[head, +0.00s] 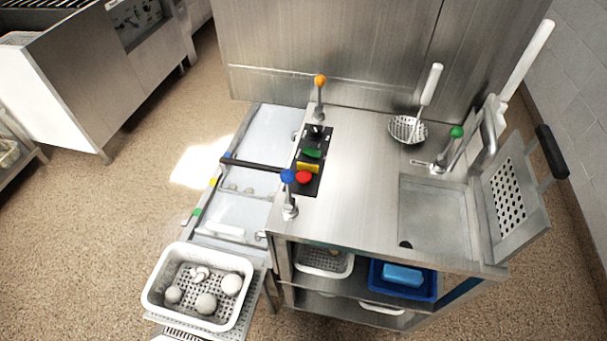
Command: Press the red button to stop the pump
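The red button (304,177) sits at the near end of a black control panel (309,188) on the left part of the steel counter. A yellow button (308,168) and a green button (312,153) lie behind it on the same panel. A lever with a blue ball knob (288,175) stands just left of the red button, and its knob appears close beside it in this view. The red button's top is in plain sight. I cannot tell whether it is pressed. Neither of my grippers shows in the head view.
A lever with an orange knob (320,80) stands behind the panel. A dark bar (250,164) reaches left from the panel over the steel tanks. A white basket (151,298) holds several pale round things. A skimmer (408,129), green-knobbed tap (456,132) and sink (433,215) are right.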

